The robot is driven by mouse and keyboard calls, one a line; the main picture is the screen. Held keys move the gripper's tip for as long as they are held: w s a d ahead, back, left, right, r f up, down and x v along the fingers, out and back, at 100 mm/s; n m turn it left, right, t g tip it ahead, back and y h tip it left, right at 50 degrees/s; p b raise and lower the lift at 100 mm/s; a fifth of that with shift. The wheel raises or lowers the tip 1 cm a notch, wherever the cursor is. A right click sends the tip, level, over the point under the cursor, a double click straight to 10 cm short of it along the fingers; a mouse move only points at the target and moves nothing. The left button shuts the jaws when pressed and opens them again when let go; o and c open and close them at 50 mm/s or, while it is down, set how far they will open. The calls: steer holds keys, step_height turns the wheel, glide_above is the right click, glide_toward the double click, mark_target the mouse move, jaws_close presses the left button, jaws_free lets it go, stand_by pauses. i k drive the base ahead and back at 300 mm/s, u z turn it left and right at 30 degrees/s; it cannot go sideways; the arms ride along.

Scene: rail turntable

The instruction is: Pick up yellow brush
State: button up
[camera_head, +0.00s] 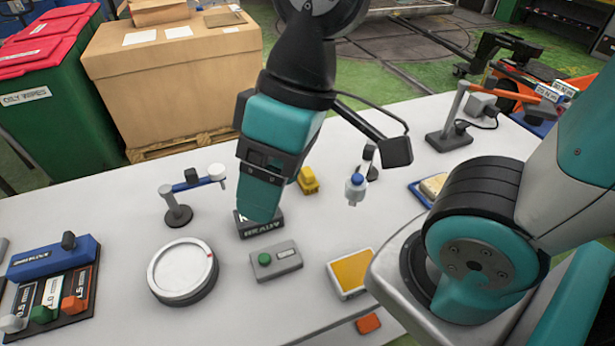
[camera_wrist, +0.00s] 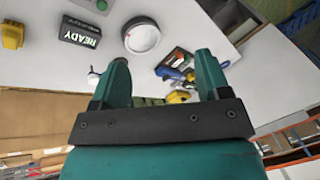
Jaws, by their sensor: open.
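A small yellow object (camera_head: 308,180), which may be the yellow brush, sits on the white table just right of my gripper (camera_head: 262,205) in the head view. It also appears to show at the left edge of the wrist view (camera_wrist: 12,36), outside the fingers. Its details are too small to be sure. My gripper (camera_wrist: 160,62) is open, points down, and holds nothing visible. Another yellow shape (camera_wrist: 178,97) shows low between the fingers in the wrist view; I cannot tell what it is.
A READY sign (camera_head: 258,228) is partly hidden by my gripper. A round white dial (camera_head: 182,270), a green-button box (camera_head: 276,260) and a yellow-topped tray (camera_head: 351,273) lie nearer. Small stands (camera_head: 178,212) rise at left and right. A large carton (camera_head: 170,80) stands behind the table.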

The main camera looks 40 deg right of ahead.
mark_target(306, 182)
steer(key=k, duration=0.95)
steer(key=u, duration=0.35)
steer(key=i, duration=1.45)
steer(key=z, duration=1.65)
